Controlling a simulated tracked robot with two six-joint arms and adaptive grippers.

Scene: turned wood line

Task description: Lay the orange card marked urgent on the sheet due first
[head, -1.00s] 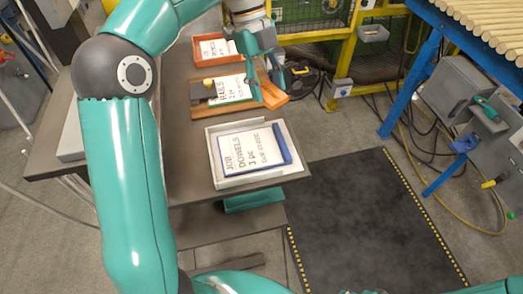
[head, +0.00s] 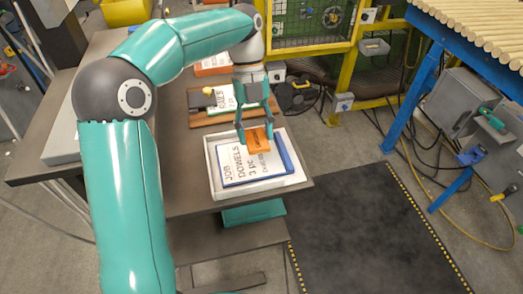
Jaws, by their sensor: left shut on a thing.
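My left gripper (head: 256,134) is shut on the orange card (head: 259,146), which hangs over the upper right part of the dowels sheet (head: 240,166). I cannot tell whether the card touches the sheet. A second sheet (head: 224,97) lies on a wooden board behind, partly hidden by my gripper. My right gripper is not in view.
The wooden board (head: 205,119) has a small yellow and dark item (head: 207,91) on it. An orange tray (head: 208,70) at the back is mostly hidden by my left arm. A dark floor mat (head: 350,225) lies right of the table (head: 185,195).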

